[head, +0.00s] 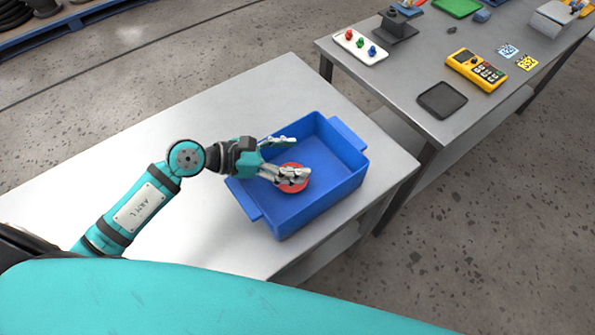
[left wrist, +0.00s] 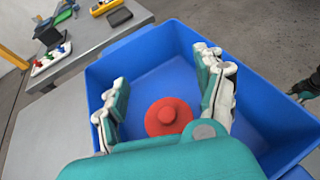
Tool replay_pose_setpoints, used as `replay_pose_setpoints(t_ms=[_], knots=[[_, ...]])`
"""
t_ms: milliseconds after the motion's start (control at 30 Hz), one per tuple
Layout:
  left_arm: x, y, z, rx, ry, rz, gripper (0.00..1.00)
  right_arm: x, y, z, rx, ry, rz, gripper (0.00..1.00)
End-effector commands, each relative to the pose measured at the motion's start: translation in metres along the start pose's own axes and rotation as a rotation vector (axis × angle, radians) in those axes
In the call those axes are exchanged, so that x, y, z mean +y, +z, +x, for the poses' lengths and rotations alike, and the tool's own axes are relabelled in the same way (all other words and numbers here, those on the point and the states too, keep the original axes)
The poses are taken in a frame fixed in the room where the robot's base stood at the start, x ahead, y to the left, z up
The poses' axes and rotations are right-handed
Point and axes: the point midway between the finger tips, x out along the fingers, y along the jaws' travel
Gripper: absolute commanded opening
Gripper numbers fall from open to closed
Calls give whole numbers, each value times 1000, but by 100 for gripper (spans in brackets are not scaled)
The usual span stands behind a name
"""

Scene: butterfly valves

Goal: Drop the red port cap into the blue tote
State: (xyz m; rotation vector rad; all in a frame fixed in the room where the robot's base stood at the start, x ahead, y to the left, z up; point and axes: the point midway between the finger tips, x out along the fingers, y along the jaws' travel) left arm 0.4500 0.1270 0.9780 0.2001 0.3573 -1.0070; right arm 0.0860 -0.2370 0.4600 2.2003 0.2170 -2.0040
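The blue tote (head: 345,180) stands on the near metal table and also fills much of the left wrist view (left wrist: 270,125). The red port cap (head: 291,189), a round disc with a raised knob, shows inside the tote's outline, partly hidden by a finger. In the left wrist view the red cap (left wrist: 167,116) shows between the spread fingers, with gaps on both sides. I cannot tell whether it rests on the tote floor. My left gripper (head: 286,158) is open over the tote. Part of what seems my right gripper (left wrist: 306,88) shows at the wrist view's right edge.
The near table (head: 120,150) is bare left of the tote. A second table (head: 405,75) behind holds a yellow handheld device (head: 475,70), a black tray (head: 442,100) and a white board with coloured knobs (head: 360,46). A floor gap separates the tables.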

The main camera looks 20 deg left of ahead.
Motion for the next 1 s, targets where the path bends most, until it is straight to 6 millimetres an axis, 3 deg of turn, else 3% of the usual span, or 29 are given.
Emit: replay_pose_setpoints(t_ms=[300,433,800,1000], knots=[[0,0,-1,1,0,0,78,-1,3,0,-5,-1,-2,40],[1,-1,-11,4,2,0,78,-1,2,0,-3,-2,-2,40],[0,-2,-86,7,0,-3,78,-2,0,0,-1,-2,-1,40],[0,-1,-112,3,0,-2,78,-2,0,0,-1,-3,-1,40]])
